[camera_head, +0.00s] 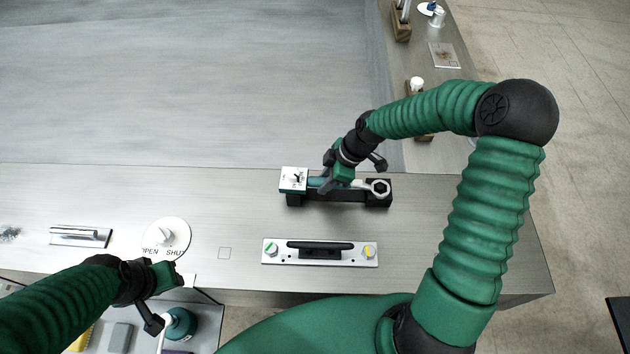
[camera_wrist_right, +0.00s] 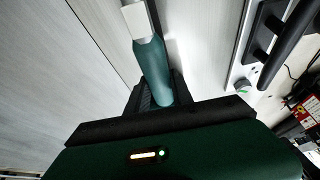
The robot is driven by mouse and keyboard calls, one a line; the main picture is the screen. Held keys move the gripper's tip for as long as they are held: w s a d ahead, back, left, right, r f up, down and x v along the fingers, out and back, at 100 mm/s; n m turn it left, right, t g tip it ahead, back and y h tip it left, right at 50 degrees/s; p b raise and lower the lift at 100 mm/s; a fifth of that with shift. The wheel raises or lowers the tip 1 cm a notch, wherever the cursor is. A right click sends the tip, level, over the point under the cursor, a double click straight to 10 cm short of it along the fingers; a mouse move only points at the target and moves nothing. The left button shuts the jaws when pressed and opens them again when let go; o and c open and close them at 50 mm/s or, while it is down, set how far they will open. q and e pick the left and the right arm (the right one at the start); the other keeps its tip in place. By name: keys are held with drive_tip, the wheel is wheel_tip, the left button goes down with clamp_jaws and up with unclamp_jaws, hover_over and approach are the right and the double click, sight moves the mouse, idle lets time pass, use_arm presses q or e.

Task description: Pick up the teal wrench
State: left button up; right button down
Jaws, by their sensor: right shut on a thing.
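The teal wrench (camera_head: 317,182) has a teal handle and a silver ring end at right. It lies along a black holder (camera_head: 340,197) on the grey bench in the head view; I cannot tell whether it is lifted clear. My right gripper (camera_head: 334,187) reaches down from above and is shut on the handle. In the right wrist view the teal handle (camera_wrist_right: 153,72) runs into the dark jaws (camera_wrist_right: 155,104), with a pale end at the top. My left gripper (camera_head: 176,272) is at lower left, away from the wrench; its jaw opening is unclear.
A plate with a black handle (camera_head: 320,250) lies in front. A round OPEN/SHUT dial (camera_head: 166,238) and a metal plate with a bar (camera_head: 80,236) are left. Bare bench lies between dial and holder.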

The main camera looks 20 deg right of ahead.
wheel_tip(320, 180, up, 10)
drive_tip(key=shift+f+b, duration=0.1)
drive_tip(key=shift+b, duration=0.85)
drive_tip(key=shift+a+r, duration=0.1)
drive_tip(key=shift+r, duration=0.35)
drive_tip(key=c, duration=1.6)
unclamp_jaws()
drive_tip(key=shift+c, duration=0.2)
clamp_jaws()
drive_tip(key=shift+f, duration=0.1)
